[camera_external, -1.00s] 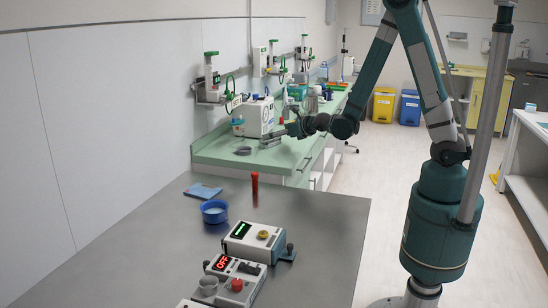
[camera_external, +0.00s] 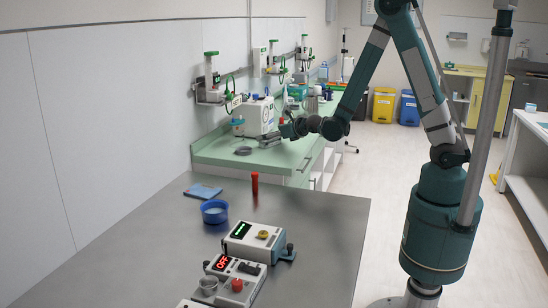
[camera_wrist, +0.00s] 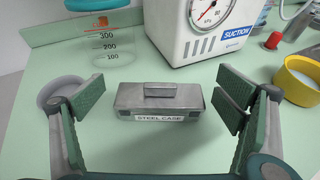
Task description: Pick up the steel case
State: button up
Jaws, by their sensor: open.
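The steel case (camera_wrist: 160,97) is a small grey metal box with a handle on its lid and a "STEEL CASE" label on its front. It lies on the green counter (camera_wrist: 120,155) in the wrist view. My gripper (camera_wrist: 160,98) is open, with one finger on each side of the case in that view and gaps between fingers and case. Nothing is held. In the external view my gripper (camera_external: 276,138) is over the green counter (camera_external: 218,150) by the white suction unit; the case is too small to tell there.
The white suction unit (camera_wrist: 200,25) stands just behind the case. A clear graduated jar (camera_wrist: 105,45) is behind left, a round grey dish (camera_wrist: 62,88) is at left, partly behind a finger. A yellow cup (camera_wrist: 298,80) stands at right. Counter in front of the case is clear.

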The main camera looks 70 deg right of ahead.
jog(key=c, duration=1.1)
jog(key=shift+o, duration=0.2)
jog(key=shift+r, duration=0.15)
jog(key=shift+r+p, duration=1.2)
jog(key=shift+r, duration=3.65)
